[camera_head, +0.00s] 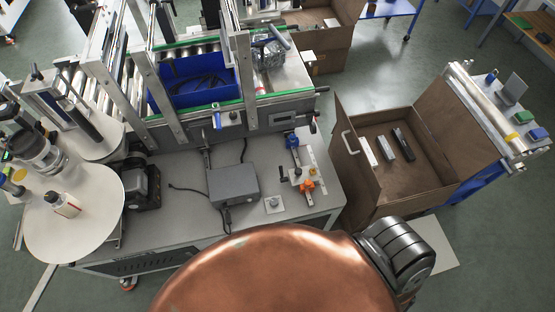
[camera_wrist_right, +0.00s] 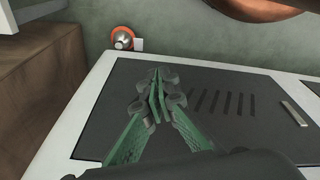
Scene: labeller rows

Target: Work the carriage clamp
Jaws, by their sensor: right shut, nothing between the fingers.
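In the head view, a small white fixture plate (camera_head: 306,160) on the bench top carries a blue-handled part (camera_head: 292,141) and an orange part (camera_head: 306,186). A blue lever (camera_head: 217,121) is on the machine front above the bench. I cannot tell which of these is the carriage clamp. My right gripper (camera_wrist_right: 158,82) shows in the right wrist view, its green fingers together and empty, in front of a dark slotted panel (camera_wrist_right: 215,125) with a pale frame. It is not visible in the head view. My left gripper is in neither view.
A grey box (camera_head: 233,183) with cables stands mid-bench, beside a dark motor unit (camera_head: 141,184). A large white disc (camera_head: 95,225) lies left. A brown open crate (camera_head: 455,165) with several items stands right of the bench. A blue bin (camera_head: 195,90) sits behind.

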